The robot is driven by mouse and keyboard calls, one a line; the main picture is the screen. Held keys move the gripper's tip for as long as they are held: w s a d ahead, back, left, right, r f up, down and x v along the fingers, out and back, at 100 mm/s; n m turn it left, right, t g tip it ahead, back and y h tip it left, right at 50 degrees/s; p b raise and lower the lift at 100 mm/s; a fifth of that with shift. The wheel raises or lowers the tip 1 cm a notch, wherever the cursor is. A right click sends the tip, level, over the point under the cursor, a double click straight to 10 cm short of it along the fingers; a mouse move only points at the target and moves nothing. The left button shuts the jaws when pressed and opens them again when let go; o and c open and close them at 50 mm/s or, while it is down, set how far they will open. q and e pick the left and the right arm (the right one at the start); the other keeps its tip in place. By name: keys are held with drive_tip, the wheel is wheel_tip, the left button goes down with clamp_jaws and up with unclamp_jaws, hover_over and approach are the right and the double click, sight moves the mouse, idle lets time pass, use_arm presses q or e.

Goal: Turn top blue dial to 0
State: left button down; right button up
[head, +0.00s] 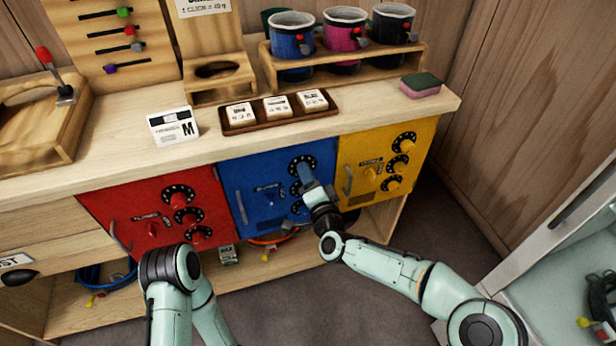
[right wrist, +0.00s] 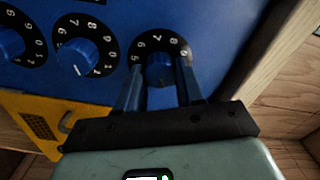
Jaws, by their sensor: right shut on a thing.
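The blue panel (head: 262,190) is in the middle of the bench front in the head view, with a column of dials at its right. Its top blue dial (head: 302,166) has a black ring with white digits. My right gripper (head: 308,186) is at this dial. In the right wrist view the fingers (right wrist: 160,85) of my right gripper are shut on the blue knob (right wrist: 160,68), one on each side. Digits 5 to 9 show around it; its pointer mark is hidden. Two other blue dials (right wrist: 80,50) sit beside it there. My left gripper is out of view.
A red panel (head: 150,205) is to the left and a yellow panel (head: 382,165) to the right. The benchtop (head: 215,150) above holds a tray (head: 258,122), mugs and a sponge (head: 421,85). A wooden wall stands at the right.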

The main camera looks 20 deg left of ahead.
drive_tip(key=n, duration=1.1)
drive_tip(key=shift+r, duration=0.1)
drive_tip(key=shift+n, duration=0.4)
drive_tip(key=o, duration=1)
drive_tip(key=shift+o, duration=0.2)
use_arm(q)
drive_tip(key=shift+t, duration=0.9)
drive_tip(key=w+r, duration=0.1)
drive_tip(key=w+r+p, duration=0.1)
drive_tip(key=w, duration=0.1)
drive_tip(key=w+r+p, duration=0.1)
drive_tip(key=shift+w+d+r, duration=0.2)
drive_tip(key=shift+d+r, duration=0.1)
use_arm(e)
drive_tip(key=v, duration=1.3)
drive_tip(key=shift+s, duration=0.2)
drive_tip(key=shift+d, duration=0.15)
